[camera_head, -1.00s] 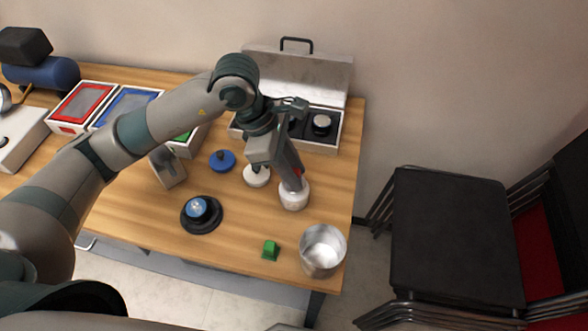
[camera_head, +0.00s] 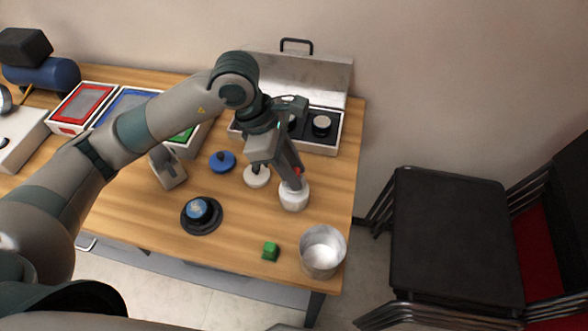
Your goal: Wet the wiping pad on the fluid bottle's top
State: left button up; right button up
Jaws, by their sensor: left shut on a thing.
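The fluid bottle, a white round container (camera_head: 294,200), stands near the table's right edge. My left gripper (camera_head: 292,180) comes down over it from above, its fingertips at or just above the bottle's top. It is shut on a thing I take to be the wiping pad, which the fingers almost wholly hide. A small red-orange spot shows beside the fingers. I cannot tell whether the pad touches the bottle's top. My right gripper is not in view.
A metal cup (camera_head: 322,253) and a green block (camera_head: 270,251) stand nearer me. A white knobbed disc (camera_head: 257,177), a blue one (camera_head: 222,162) and a black round base (camera_head: 202,216) lie to the left. An open metal case (camera_head: 318,140) is behind.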

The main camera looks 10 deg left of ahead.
pick_arm(q)
jog(key=shift+r+p, duration=1.05)
jog(key=shift+r, duration=2.15)
jog(key=a+m, duration=0.1)
jog(key=m, duration=0.1)
jog(key=a+f+m+g, duration=0.1)
jog(key=m, duration=0.1)
jog(key=shift+s+f+g, duration=0.1)
jog(key=shift+f+g, duration=0.05)
jog(key=shift+g, duration=0.15)
jog(key=s+a+f+m+g+y, duration=0.1)
jog(key=a+m+g+y, duration=0.2)
jog(key=a+m, duration=0.5)
jog(key=m+y, duration=0.1)
jog(key=m, duration=0.5)
jog(key=shift+a+m+b, duration=0.3)
jog(key=shift+a+m, duration=0.1)
